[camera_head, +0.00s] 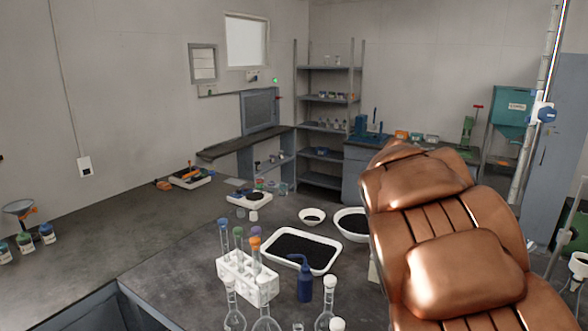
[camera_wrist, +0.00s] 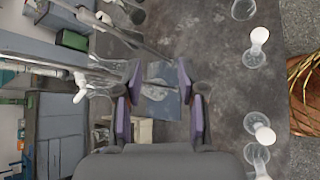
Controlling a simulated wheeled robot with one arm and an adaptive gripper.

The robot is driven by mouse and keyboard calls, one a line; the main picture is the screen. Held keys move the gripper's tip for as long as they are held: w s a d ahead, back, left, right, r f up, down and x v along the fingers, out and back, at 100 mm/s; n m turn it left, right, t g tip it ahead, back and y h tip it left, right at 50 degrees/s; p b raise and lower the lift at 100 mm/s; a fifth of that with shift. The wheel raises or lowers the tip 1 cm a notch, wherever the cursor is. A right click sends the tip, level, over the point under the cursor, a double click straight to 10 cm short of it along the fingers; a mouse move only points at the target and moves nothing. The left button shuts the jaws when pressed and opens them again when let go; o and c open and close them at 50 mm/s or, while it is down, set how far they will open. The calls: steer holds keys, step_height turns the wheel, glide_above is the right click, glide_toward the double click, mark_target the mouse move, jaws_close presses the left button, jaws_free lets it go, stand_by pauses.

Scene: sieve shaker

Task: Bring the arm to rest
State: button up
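My gripper (camera_wrist: 158,98) shows in the wrist view with its two purple-and-dark fingers spread apart. The gap between them looks empty. Beyond the gap, a flat blue-grey piece with a pale shape (camera_wrist: 160,93) shows against the dark bench top (camera_wrist: 220,60). I cannot tell how far below the fingers it is. No gripper fingers can be made out in the head view.
In the head view, a white test-tube rack (camera_head: 246,278), a blue wash bottle (camera_head: 304,279) and a white tray of dark grains (camera_head: 300,250) stand on the bench. Glass flasks (camera_head: 266,318) stand in front. In the wrist view, glassware (camera_wrist: 257,47) lines the right.

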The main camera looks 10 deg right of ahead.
steer(key=s+a+f+m+y, duration=0.2)
steer(key=s+a+f, duration=0.3)
steer(key=a, duration=0.5)
steer(key=s+a+f+m+y, duration=0.3)
steer(key=s+a+f+y, duration=0.2)
steer(key=s+a, duration=0.4)
steer(key=s+a+f+m+y, duration=0.2)
steer(key=s+a+f, duration=0.3)
steer(key=s+a, duration=0.3)
steer(key=a+y, duration=0.1)
steer(key=a, duration=0.1)
steer(key=shift+a+f+m+t+y, duration=0.3)
steer(key=shift+a+f+m+t, duration=0.1)
steer(key=shift+d, duration=0.1)
